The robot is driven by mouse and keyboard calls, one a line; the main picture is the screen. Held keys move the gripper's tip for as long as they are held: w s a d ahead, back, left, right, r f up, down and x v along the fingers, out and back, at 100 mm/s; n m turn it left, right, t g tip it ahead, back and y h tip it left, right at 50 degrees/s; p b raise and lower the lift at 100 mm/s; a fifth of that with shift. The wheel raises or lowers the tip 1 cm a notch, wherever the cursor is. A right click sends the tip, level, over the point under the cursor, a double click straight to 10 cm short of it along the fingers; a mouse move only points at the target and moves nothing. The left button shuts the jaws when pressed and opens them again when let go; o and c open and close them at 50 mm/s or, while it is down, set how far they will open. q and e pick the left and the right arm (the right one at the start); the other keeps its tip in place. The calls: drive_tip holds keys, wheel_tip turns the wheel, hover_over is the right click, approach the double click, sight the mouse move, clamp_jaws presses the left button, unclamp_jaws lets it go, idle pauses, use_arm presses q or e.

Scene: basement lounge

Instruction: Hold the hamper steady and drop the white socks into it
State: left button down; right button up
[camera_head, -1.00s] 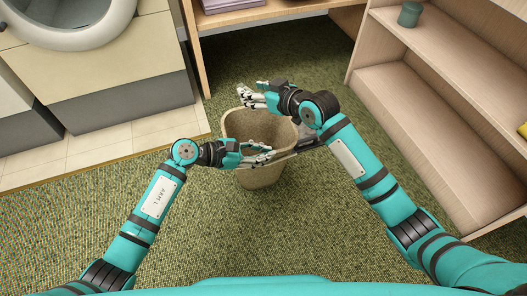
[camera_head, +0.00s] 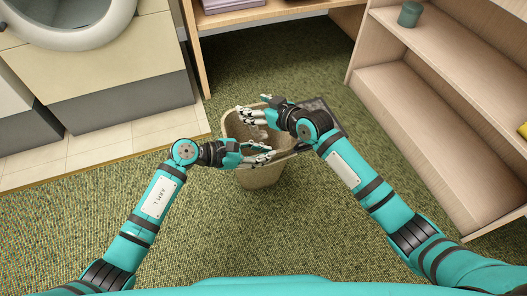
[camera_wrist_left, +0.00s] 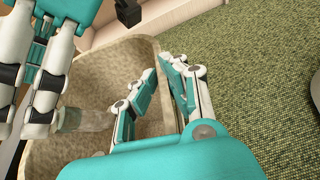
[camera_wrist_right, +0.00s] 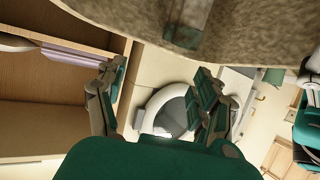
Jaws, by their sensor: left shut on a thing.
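The hamper (camera_head: 262,176) is a beige, tapered basket standing upright on the carpet, its top open. My left gripper (camera_head: 267,153) is shut on the hamper's near rim; the left wrist view shows its fingers (camera_wrist_left: 164,82) on either side of the rim. My right gripper (camera_head: 250,108) is over the hamper's mouth with its fingers spread apart; the right wrist view shows nothing between the fingers (camera_wrist_right: 160,82). A pale item (camera_head: 259,132), possibly the white socks, shows inside the hamper below the right gripper. It also shows in the left wrist view (camera_wrist_left: 85,120), but its shape is unclear.
A wooden shelf unit (camera_head: 420,80) stands on the right with a teal jar (camera_head: 409,14) on it. A wooden desk (camera_head: 262,14) is behind the hamper. A front-loading washer (camera_head: 110,55) stands at the left.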

use_arm(q)
drive_tip(key=shift+f, duration=0.1)
use_arm(e)
drive_tip(key=v, duration=1.2)
drive_tip(key=shift+r, duration=0.1)
use_arm(q)
drive_tip(key=c, duration=1.4)
unclamp_jaws()
